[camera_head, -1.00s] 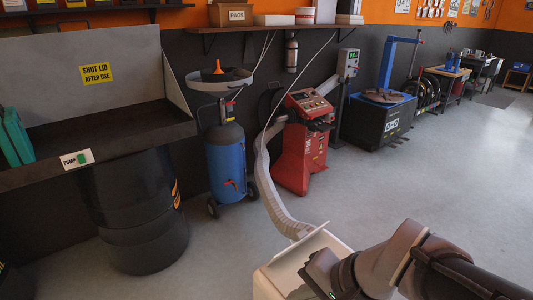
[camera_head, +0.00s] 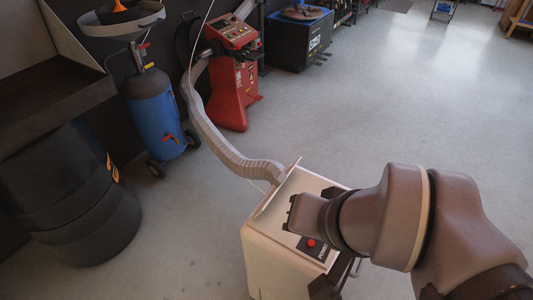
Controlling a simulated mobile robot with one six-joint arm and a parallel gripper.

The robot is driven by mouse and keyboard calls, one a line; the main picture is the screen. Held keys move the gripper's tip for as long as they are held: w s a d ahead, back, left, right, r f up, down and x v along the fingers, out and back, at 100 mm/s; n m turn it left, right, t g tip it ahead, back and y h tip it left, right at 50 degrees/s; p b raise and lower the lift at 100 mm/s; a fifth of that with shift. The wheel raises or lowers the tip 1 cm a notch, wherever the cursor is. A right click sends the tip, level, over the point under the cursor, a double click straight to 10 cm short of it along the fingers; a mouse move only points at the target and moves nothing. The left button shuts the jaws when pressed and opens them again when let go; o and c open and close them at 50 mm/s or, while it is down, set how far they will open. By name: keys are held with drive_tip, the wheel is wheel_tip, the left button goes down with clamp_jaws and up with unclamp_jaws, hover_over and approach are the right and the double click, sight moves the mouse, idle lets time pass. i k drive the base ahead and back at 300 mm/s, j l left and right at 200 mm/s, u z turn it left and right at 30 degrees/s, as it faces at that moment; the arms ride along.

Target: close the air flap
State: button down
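A white box-shaped unit (camera_head: 285,265) stands on the floor at the lower middle, with a grey ribbed hose (camera_head: 225,150) running to its back. A thin pale panel, which looks like the air flap (camera_head: 272,196), stands raised and tilted along the left side of the unit's top. My gripper (camera_head: 291,213) is over the top, at the right side of the flap and close to it. I cannot tell whether they touch. My wrist hides much of the unit's top, and the fingers are too dark and small to read.
A red button (camera_head: 311,243) with a label is on the unit's top, just below my wrist. A blue tank (camera_head: 158,115), a red machine (camera_head: 230,85) and a black drum (camera_head: 70,200) stand behind and left. The floor to the right is clear.

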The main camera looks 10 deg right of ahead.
sight(281, 178)
drive_tip(key=i+j+z, duration=0.25)
drive_tip(key=j+z, duration=0.25)
drive_tip(key=j, duration=0.25)
drive_tip(key=j+z, duration=0.25)
drive_tip(key=j, duration=0.15)
drive_tip(key=i, duration=0.05)
